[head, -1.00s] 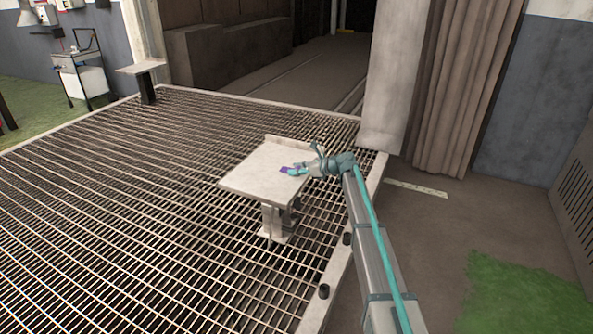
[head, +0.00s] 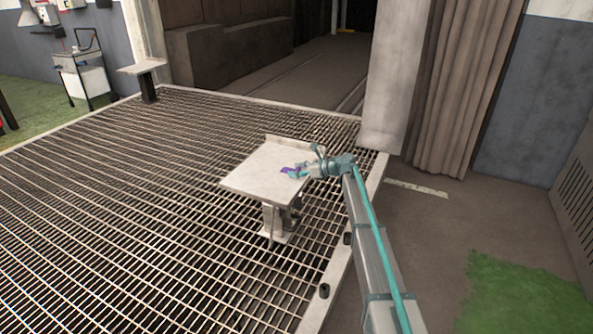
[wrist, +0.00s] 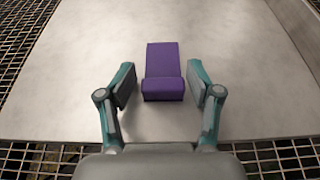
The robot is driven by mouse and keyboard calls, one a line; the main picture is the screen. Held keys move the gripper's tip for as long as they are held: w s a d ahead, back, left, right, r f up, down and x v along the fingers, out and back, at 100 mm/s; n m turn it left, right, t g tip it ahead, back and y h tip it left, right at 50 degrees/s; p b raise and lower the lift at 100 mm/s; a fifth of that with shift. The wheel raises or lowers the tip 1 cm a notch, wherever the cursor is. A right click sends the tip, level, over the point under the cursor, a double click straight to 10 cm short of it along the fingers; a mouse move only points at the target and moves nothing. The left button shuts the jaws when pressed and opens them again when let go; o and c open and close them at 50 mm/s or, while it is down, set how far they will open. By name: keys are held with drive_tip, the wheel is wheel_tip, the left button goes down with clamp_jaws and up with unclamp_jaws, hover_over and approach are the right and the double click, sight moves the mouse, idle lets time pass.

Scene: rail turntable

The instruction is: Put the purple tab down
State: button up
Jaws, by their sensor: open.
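The purple tab (wrist: 163,66) lies on the pale table top (wrist: 80,60), centred ahead of my gripper in the wrist view. It has a long flat part and a thicker near end. My gripper (wrist: 162,88) is open, with one finger on each side of the tab's near end and a visible gap on both sides.
The table has a raised lip (head: 300,142) along its far edge and stands on a metal grating (head: 130,200). Another small stand (head: 141,68) is at the back left. A trolley (head: 80,75) stands beyond the grating. The table top around the tab is bare.

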drive_tip(key=shift+d+f, duration=0.15)
drive_tip(key=shift+f, duration=0.1)
drive_tip(key=shift+w+r, duration=0.15)
drive_tip(key=shift+r, duration=0.1)
drive_tip(key=v, duration=1.2)
drive_tip(key=shift+r, duration=0.25)
